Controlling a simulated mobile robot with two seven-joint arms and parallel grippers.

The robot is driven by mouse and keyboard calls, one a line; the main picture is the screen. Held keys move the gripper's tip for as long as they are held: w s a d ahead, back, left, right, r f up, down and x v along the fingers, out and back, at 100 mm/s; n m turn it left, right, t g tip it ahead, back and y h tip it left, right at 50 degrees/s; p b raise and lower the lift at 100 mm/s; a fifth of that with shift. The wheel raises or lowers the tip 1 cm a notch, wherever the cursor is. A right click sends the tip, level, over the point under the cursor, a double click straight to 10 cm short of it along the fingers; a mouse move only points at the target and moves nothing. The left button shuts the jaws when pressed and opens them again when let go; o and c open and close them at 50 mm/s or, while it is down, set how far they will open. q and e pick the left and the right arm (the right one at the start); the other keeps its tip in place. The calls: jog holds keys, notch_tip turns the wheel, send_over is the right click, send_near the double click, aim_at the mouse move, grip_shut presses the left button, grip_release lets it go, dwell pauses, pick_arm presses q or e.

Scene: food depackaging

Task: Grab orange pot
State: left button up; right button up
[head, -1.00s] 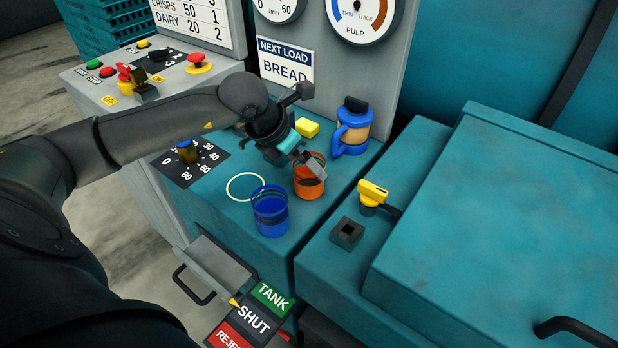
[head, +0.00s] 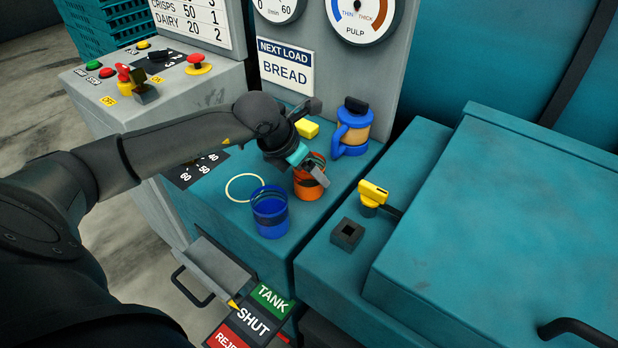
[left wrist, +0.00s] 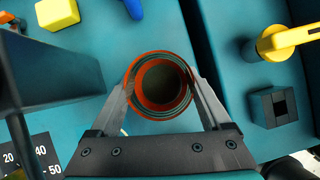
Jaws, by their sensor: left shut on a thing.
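The orange pot (head: 309,186) stands upright on the teal counter, to the right of and behind the blue pot (head: 270,212). My left gripper (head: 313,172) is at the orange pot, its fingers on either side of the rim. In the left wrist view I look down into the open orange pot (left wrist: 161,84), and the left gripper (left wrist: 160,90) is shut on it, one finger on each side. Part of the pot is hidden by the gripper in the head view. My right gripper is not in view.
A blue-handled jug (head: 353,130) stands close behind to the right. A yellow block (head: 307,129) lies behind the gripper. A yellow-handled valve (head: 372,194) and a dark square socket (head: 347,233) are to the right. A pale ring mark (head: 243,188) lies left.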

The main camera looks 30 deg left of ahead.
pick_arm(q)
jog(key=c, duration=0.3)
jog(key=shift+r, duration=0.15)
jog(key=shift+c, duration=0.2)
